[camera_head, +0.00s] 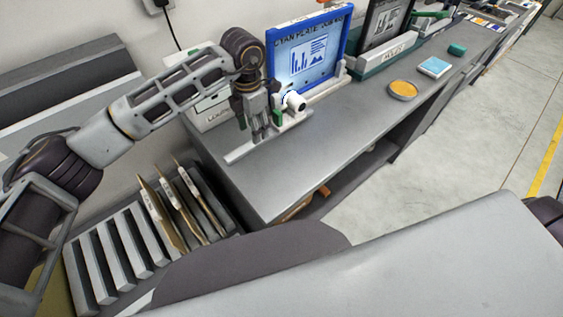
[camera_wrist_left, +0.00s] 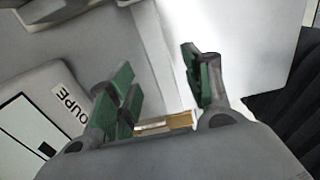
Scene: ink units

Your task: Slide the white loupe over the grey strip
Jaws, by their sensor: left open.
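The white loupe (camera_head: 295,101), a small cylinder with a dark-ringed end, stands at the foot of the blue-framed board. A long pale bar (camera_head: 244,151) runs along the bench below it; I cannot tell whether this is the grey strip. My left gripper (camera_head: 261,135) points down over the bar, just left of the loupe, open, with nothing seen held. In the left wrist view its green-padded fingers (camera_wrist_left: 160,95) are spread apart. I cannot make out the loupe there. My right gripper is not in view.
A white box (camera_head: 210,112) stands behind the gripper; its LOUPE label (camera_wrist_left: 68,102) shows in the wrist view. The blue-framed board (camera_head: 310,55) rises behind the loupe. An orange-topped round tin (camera_head: 403,89) and a light-blue pad (camera_head: 434,67) lie right. The front bench top is clear.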

